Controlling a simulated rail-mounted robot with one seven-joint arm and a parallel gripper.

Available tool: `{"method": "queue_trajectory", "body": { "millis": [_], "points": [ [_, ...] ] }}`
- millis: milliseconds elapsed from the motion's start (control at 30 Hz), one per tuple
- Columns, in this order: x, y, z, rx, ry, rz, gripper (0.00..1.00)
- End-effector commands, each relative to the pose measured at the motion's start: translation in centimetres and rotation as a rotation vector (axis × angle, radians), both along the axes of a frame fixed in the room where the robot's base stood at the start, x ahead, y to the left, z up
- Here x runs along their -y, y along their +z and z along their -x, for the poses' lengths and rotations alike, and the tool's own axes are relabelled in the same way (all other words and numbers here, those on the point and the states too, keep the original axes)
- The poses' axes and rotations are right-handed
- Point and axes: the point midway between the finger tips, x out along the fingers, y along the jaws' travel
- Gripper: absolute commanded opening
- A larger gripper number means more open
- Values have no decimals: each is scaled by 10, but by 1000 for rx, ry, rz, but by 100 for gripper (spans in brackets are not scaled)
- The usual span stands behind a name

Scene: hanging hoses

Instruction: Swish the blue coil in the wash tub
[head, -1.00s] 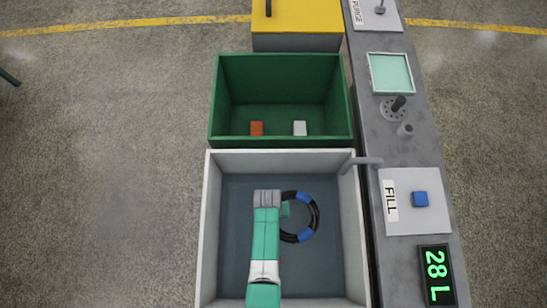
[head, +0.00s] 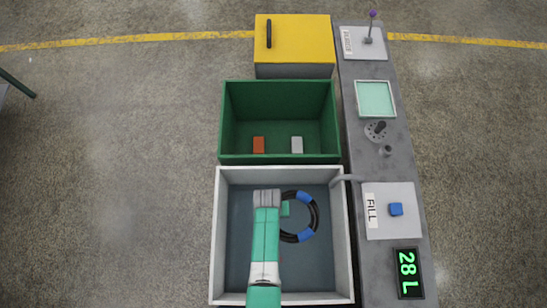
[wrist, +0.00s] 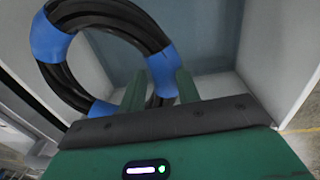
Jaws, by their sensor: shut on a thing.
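The coil (head: 315,214) is a black ring with blue bands. In the head view it is over the wash tub (head: 221,240), a white-rimmed box with a blue-grey inside. My gripper (head: 286,209) is shut on the coil's left side. In the wrist view the coil (wrist: 112,18) rises between and beyond my fingers (wrist: 160,90), with a blue band at the grip. It hangs clear of the tub walls in the head view. I cannot tell how high it is above the tub bottom, or where any water surface lies.
A green bin (head: 228,120) with an orange block (head: 258,144) and a white block (head: 297,144) stands behind the tub. A yellow-topped box (head: 300,35) is beyond it. The right-hand counter has a FILL plate with a blue button (head: 396,209) and a display (head: 408,272) reading 28 L.

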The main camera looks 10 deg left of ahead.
Motion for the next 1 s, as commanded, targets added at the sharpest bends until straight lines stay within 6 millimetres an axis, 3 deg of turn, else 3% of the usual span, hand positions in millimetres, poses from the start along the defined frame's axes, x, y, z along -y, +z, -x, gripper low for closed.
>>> {"method": "queue_trajectory", "body": {
  "millis": [33, 533, 667, 1000],
  "points": [
    [0, 19, 0, 1, 0, 0, 0],
    [0, 105, -1, 1, 0, 0, 0],
    [0, 114, 0, 1, 0, 0, 0],
    [0, 112, -1, 1, 0, 0, 0]
  ]
}}
